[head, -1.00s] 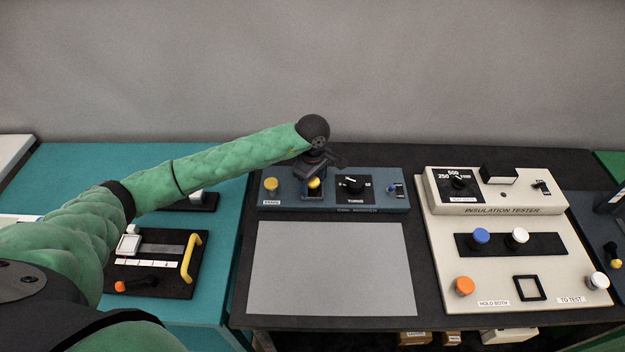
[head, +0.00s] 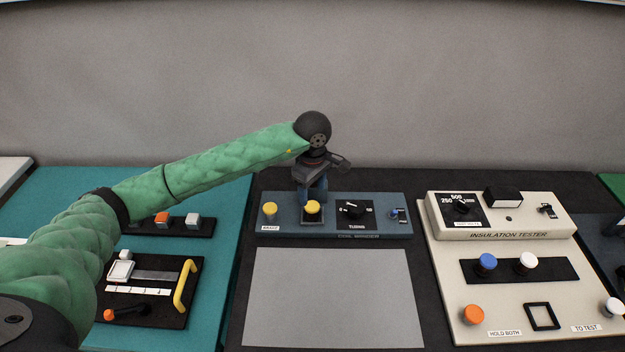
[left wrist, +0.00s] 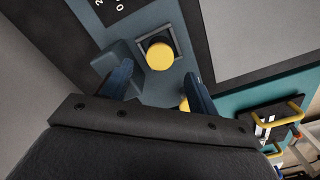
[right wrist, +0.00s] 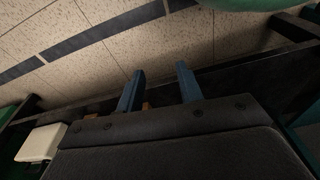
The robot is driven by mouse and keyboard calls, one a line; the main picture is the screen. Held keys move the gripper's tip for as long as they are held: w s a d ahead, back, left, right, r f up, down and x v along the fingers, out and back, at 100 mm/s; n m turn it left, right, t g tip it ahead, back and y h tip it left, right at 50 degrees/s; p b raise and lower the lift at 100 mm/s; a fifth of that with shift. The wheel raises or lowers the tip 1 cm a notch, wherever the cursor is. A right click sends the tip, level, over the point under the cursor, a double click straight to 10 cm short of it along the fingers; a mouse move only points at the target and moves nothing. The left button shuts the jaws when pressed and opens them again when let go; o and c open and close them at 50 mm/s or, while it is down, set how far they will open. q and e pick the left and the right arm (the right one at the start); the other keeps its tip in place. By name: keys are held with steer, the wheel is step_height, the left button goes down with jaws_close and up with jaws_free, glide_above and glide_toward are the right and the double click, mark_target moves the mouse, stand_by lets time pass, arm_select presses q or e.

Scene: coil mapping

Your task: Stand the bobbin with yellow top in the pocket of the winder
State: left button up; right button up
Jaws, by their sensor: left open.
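In the left wrist view the bobbin's yellow top (left wrist: 159,56) sits inside the dark square pocket frame (left wrist: 172,37). My left gripper (left wrist: 160,85) is open and empty, with its fingers apart from the bobbin. In the head view it is above and behind the bobbin. My right gripper (right wrist: 158,85) shows only in its own wrist view, fingers apart with nothing between them.
The turns dial (head: 352,210) and a small blue switch (head: 396,213) are on the winder, right of the pocket. A bare grey mat (head: 333,298) lies in front. The insulation tester (head: 590,275) stands right; a black panel with a yellow handle (head: 185,287) lies left.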

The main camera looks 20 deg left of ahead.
mark_target(312, 205)
arm_select(q)
steer(key=shift+r+b, duration=0.9)
steer(key=shift+r, duration=1.6)
arm_select(e)
steer(key=shift+w+a+r, duration=0.15)
steer(key=shift+a+r, duration=0.05)
steer(key=shift+r, duration=0.7)
steer(key=shift+w+a+r, duration=0.2)
steer(key=shift+a+r, duration=0.05)
steer(key=shift+r, duration=0.6)
steer(key=shift+w+a+r, duration=0.15)
steer(key=shift+a+r, duration=0.05)
steer(key=shift+r, duration=0.7)
arm_select(q)
steer(key=shift+r, duration=0.1)
arm_select(e)
steer(key=shift+f, duration=0.1)
